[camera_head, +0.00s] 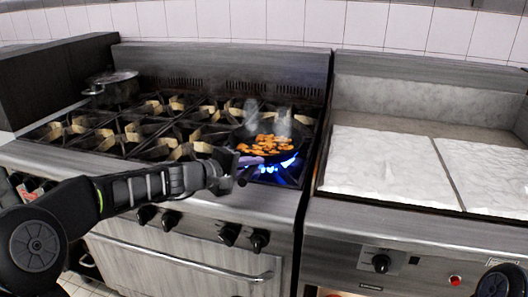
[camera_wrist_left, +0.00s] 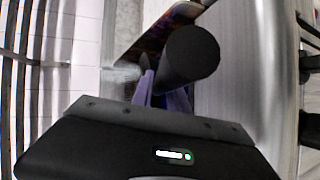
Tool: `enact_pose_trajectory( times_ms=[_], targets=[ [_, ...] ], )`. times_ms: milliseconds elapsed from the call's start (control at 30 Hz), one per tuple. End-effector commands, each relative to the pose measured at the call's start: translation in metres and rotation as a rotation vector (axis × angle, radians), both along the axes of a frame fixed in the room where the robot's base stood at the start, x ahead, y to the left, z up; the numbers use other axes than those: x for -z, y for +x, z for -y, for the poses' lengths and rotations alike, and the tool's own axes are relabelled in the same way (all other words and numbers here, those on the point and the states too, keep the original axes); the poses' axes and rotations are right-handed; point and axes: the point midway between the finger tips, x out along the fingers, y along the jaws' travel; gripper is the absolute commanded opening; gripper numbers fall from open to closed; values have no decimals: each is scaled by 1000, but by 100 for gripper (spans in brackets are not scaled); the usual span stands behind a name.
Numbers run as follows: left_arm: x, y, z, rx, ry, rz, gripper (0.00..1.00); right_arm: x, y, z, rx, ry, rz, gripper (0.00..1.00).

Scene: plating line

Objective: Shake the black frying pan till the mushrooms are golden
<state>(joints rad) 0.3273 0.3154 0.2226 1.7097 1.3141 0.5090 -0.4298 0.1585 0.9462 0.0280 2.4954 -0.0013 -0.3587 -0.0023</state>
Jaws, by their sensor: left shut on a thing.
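The black frying pan (camera_head: 240,132) sits over a lit burner with blue flames (camera_head: 284,172) at the front right of the stove. Golden-orange to brown mushroom pieces (camera_head: 266,146) lie spread in it, and pale steam rises above them. My left gripper (camera_head: 239,168) is shut on the pan's handle at the front of the pan. In the left wrist view the round black end of the handle (camera_wrist_left: 190,55) shows close up, with purple finger pads (camera_wrist_left: 165,98) against it. Most of the grip is hidden. My right gripper is not in view.
A lidded dark pot (camera_head: 113,88) stands at the back left of the stove. The other burner grates (camera_head: 135,132) are bare. Knobs (camera_head: 229,234) line the stove front. A tiled wall stands behind.

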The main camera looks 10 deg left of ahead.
Motion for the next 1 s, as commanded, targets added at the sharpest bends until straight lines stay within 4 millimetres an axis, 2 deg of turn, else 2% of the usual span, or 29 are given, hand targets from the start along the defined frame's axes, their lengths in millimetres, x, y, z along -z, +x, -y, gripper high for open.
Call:
enact_pose_trajectory(
  times_ms=[100,133,433,767,1000],
  targets=[
    [-5,0,1,2,1,9,0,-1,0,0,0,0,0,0],
    [-5,0,1,2,1,9,21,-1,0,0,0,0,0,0],
    [-3,0,0,1,1,4,45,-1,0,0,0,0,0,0],
    [1,-3,-2,-2,0,-5,45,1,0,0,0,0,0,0],
    [-9,-26,-20,-4,3,1,45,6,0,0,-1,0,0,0]
  ],
)
